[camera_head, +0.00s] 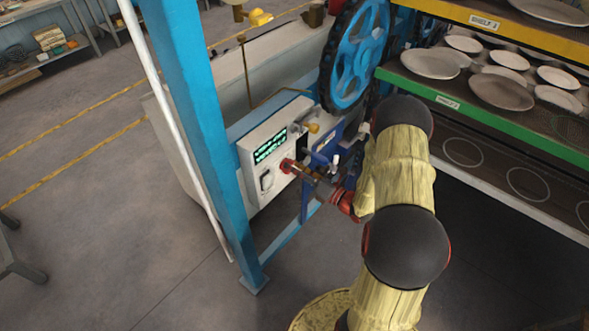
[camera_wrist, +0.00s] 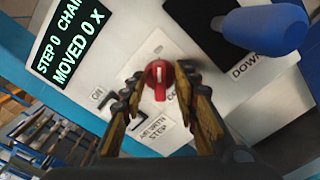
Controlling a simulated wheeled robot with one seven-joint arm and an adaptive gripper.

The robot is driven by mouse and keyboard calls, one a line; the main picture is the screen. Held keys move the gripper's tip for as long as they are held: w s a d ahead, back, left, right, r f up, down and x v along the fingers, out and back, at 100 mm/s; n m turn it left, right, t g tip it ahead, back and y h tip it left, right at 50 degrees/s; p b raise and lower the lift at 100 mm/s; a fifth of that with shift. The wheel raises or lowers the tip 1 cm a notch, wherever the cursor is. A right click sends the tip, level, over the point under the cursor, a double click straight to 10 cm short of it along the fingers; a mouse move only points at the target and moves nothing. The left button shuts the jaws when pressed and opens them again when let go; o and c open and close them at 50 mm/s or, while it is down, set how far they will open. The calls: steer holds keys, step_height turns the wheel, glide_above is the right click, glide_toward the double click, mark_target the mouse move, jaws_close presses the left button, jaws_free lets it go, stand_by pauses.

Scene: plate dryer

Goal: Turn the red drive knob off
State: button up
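The red drive knob (camera_wrist: 158,80) sits on a white control panel, between the two fingers of my gripper (camera_wrist: 157,82). Gaps show between the knob and both fingers, so the gripper is open around it. A pale mark on the knob runs roughly up and down in the wrist view. In the head view the knob (camera_head: 287,166) shows on the front of the control box (camera_head: 259,150), with my gripper (camera_head: 301,170) right at it. Some panel labels are partly hidden by the fingers.
A green-lit display (camera_wrist: 75,35) reads "STEP 0" and "MOVED 0". A blue handle (camera_wrist: 262,28) stands out right of the knob, near a "DOWN" label. In the head view, a blue post (camera_head: 196,110) stands left of the box and plate shelves (camera_head: 480,115) stand at right.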

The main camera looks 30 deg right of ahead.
steer(key=shift+c, duration=0.8)
jaws_close()
steer(key=shift+n, duration=0.3)
steer(key=n+b, duration=0.3)
steer(key=n, duration=0.2)
steer(key=n+b, duration=0.3)
steer(key=n, duration=0.3)
steer(key=n+b, duration=0.3)
steer(key=n, duration=0.3)
steer(key=shift+s+a, duration=0.15)
steer(key=shift+a, duration=0.2)
steer(key=shift+n, duration=0.3)
